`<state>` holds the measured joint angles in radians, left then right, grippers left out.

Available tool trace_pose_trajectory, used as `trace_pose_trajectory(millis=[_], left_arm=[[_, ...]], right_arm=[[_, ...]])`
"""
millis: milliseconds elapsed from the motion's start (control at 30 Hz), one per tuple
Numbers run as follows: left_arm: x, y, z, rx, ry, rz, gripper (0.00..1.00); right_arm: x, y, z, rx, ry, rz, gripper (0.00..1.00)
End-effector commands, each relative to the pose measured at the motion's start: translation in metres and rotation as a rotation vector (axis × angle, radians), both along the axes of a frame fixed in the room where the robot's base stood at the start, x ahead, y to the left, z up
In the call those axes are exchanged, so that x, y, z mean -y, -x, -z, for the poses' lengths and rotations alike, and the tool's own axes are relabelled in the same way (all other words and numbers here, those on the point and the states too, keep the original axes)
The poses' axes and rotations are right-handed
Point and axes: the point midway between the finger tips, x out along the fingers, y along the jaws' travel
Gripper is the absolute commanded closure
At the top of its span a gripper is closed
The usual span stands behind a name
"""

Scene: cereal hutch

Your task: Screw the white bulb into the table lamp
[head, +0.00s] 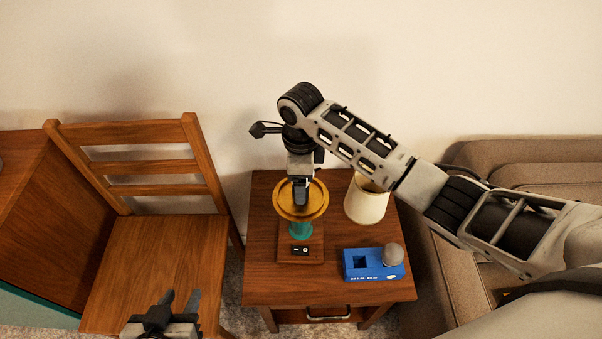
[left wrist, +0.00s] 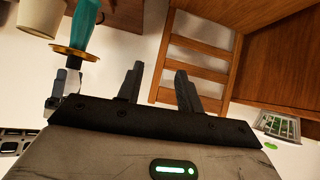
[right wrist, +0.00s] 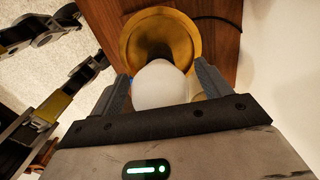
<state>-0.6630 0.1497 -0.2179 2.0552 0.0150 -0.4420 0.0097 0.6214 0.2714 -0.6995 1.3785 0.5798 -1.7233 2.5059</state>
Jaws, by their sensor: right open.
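The table lamp has a wooden base, a teal stem (head: 301,231) and a round brass dish (head: 283,206) on top. The teal stem and brass dish (left wrist: 70,52) also show, inverted, in the left wrist view. My right gripper (head: 301,204) points down over the dish. In the right wrist view, the white bulb (right wrist: 160,86) sits between its open fingers (right wrist: 160,92), in front of the dish (right wrist: 142,25). The bulb's lower end is hidden, so I cannot tell how deeply it is seated. My left gripper (head: 180,303) is open and empty, low in front of the chair.
A blue box (head: 360,264) with a square hole holds a grey bulb (head: 392,254) at the nightstand's front right. A cream lampshade (head: 366,202) stands behind it. A wooden chair (head: 150,250) is left of the nightstand (head: 270,285); a brown sofa (head: 500,157) is right.

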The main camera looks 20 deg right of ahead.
Motion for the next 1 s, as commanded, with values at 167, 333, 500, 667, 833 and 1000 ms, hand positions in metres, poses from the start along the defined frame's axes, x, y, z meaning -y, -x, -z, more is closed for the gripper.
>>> trace_pose_trajectory(millis=[167, 333, 500, 667, 833, 1000], left_arm=[[-0.002, 0.001, 0.008, -0.006, -0.006, -0.005, 0.64], [-0.011, 0.006, 0.037, -0.029, -0.026, -0.024, 0.64], [-0.010, 0.005, 0.036, -0.024, -0.023, -0.023, 0.64], [-0.010, 0.006, 0.036, -0.025, -0.023, -0.023, 0.64], [-0.010, 0.006, 0.036, -0.025, -0.024, -0.024, 0.64], [-0.010, 0.006, 0.036, -0.025, -0.023, -0.023, 0.64]], right_arm=[[0.000, 0.000, 0.000, 0.001, -0.001, -0.001, 0.23], [0.000, 0.000, 0.000, 0.001, -0.001, -0.001, 0.23], [-0.001, -0.002, -0.045, 0.007, -0.004, -0.002, 0.23], [-0.001, -0.001, -0.085, 0.006, -0.003, -0.001, 0.23], [0.002, -0.003, -0.124, 0.011, 0.006, -0.001, 0.23], [0.001, -0.002, -0.148, 0.006, 0.003, 0.000, 0.23]])
